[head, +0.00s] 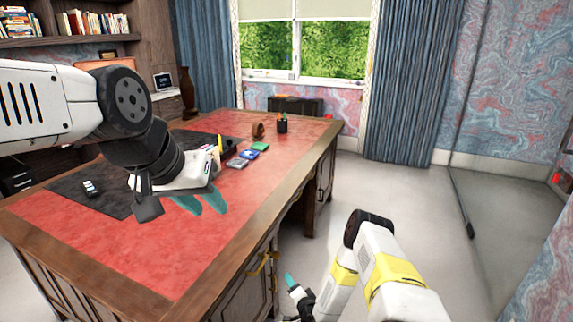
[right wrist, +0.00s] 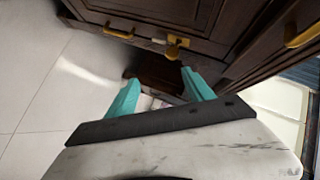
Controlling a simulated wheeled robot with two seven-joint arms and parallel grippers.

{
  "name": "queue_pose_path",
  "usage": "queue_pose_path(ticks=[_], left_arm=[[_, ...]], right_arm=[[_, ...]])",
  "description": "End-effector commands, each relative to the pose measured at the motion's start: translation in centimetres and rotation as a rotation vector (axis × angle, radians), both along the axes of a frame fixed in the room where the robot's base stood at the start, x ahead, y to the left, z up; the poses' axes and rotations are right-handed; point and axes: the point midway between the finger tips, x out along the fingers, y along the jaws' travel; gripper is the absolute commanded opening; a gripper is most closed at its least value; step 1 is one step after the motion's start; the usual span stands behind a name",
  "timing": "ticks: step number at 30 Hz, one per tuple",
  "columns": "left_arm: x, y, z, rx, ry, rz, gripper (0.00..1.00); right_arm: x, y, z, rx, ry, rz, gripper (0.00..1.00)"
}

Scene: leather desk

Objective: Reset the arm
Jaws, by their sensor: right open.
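My left gripper (head: 207,204) is over the red-topped desk in the head view, with its two teal fingers a little apart and nothing seen between them. Its arm comes in from the left and hides part of the desk. My right gripper (head: 291,281) is low beside the desk's cabinet front in the head view, where only a teal fingertip and dark housing show. In the right wrist view the right gripper (right wrist: 163,92) is open, its fingers wide apart and empty, facing the desk's dark wooden fronts.
Pale floor (head: 400,210) to the right is clear.

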Motion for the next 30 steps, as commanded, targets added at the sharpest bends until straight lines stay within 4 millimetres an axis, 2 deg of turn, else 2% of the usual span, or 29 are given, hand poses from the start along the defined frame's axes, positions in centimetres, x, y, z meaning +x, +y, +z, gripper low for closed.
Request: queue_pose_path(ticks=[8, 14, 17, 22, 26, 30], left_arm=[[0.0, 0.0, 0.1, 0.000, -0.002, -0.001, 0.33], [0.0, 0.0, 0.1, 0.000, -0.002, -0.001, 0.33], [0.0, 0.0, 0.1, 0.000, -0.002, -0.001, 0.33], [0.0, 0.0, 0.1, 0.000, -0.002, -0.001, 0.33], [0.0, 0.0, 0.1, 0.000, -0.002, -0.001, 0.33], [0.0, 0.0, 0.1, 0.000, -0.002, -0.001, 0.33]], right_arm=[[3.1, -0.9, 3.4, -0.069, 0.009, 0.035, 0.61], [6.1, -1.9, 7.7, -0.153, 0.025, 0.074, 0.61], [7.9, -2.6, 11.0, -0.211, 0.037, 0.099, 0.61], [10.3, -4.2, 19.1, -0.340, 0.069, 0.150, 0.61], [10.6, -5.6, 25.6, -0.435, 0.101, 0.184, 0.61], [9.6, -6.9, 32.6, -0.527, 0.137, 0.216, 0.61]])
